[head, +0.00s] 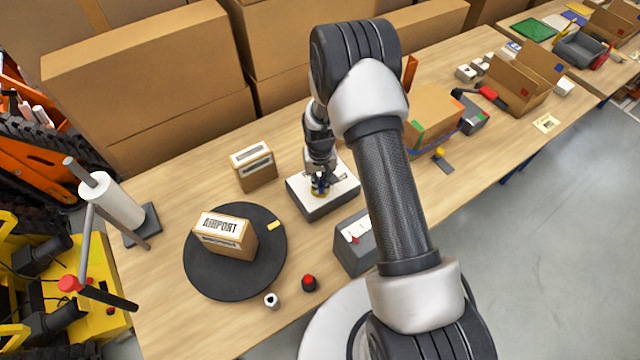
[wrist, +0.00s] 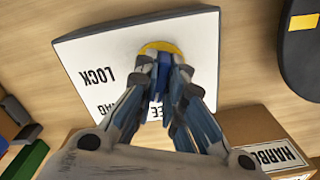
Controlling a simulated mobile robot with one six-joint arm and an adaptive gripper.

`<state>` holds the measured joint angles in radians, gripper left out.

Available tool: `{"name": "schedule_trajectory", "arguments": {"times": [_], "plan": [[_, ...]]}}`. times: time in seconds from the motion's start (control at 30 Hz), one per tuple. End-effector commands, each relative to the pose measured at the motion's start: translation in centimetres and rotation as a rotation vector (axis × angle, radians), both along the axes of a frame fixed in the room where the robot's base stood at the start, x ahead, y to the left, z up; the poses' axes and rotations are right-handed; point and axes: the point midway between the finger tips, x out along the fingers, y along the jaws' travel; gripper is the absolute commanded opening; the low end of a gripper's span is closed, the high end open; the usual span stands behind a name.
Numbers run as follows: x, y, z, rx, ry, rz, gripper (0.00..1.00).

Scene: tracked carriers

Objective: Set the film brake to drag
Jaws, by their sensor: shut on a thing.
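The film brake is a dark box with a white top plate (head: 338,172), standing mid-table in the head view. In the wrist view its plate (wrist: 85,52) shows the word LOCK, a partly covered word ending in AG, and one ending in EE, all upside down. A knob with a yellow disc (wrist: 160,47) and a blue grip (wrist: 163,72) sits on the plate. My gripper (wrist: 160,78) is shut on the blue grip from above. It also shows in the head view (head: 320,184). My fingers hide part of the lettering, and I cannot tell which mark the knob points at.
A black turntable (head: 205,275) with an AIRPORT carton (head: 226,236) stands front left. A small labelled carton (head: 253,168) is left of the brake, a grey sloped box (head: 352,254) in front. A white film roll (head: 112,203) stands at the left edge. Large cartons line the back.

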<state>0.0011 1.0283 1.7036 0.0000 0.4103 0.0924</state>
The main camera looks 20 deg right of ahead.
Motion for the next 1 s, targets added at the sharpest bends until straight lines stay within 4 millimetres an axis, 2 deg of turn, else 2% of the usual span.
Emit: {"name": "schedule_trajectory", "arguments": {"times": [0.2,0.5,1.0], "plan": [[0.02,0.0,-0.12,0.0,-0.001,-0.17,0.0],[0.07,-0.01,-0.01,0.001,-0.002,-0.325,0.0],[0.08,-0.01,0.05,0.001,-0.002,-0.38,0.0]]}}
